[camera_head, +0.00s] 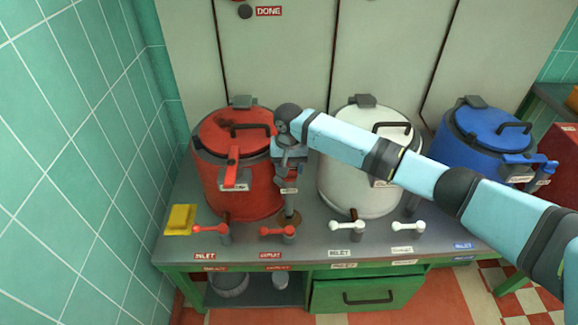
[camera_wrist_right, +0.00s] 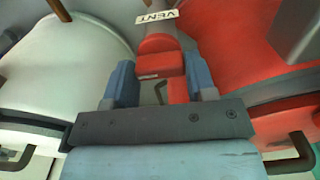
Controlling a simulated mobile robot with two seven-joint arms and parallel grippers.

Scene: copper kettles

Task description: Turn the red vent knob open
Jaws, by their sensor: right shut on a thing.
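The red vent knob (camera_wrist_right: 160,66) shows in the right wrist view, below a white VENT label (camera_wrist_right: 157,17). My right gripper (camera_wrist_right: 161,84) is shut on it, with one blue finger on each side. In the head view my right gripper (camera_head: 289,178) reaches down between the red kettle (camera_head: 233,185) and the white kettle (camera_head: 345,192). The knob is mostly hidden by the gripper there. How far the knob is turned is hard to tell. My left gripper is not in view.
Red levers (camera_head: 277,232) and white levers (camera_head: 347,227) stand along the bench front. A yellow block (camera_head: 180,219) lies at the left. A blue kettle (camera_head: 470,150) stands at the right, beyond my arm. A tiled wall (camera_head: 75,130) bounds the left side.

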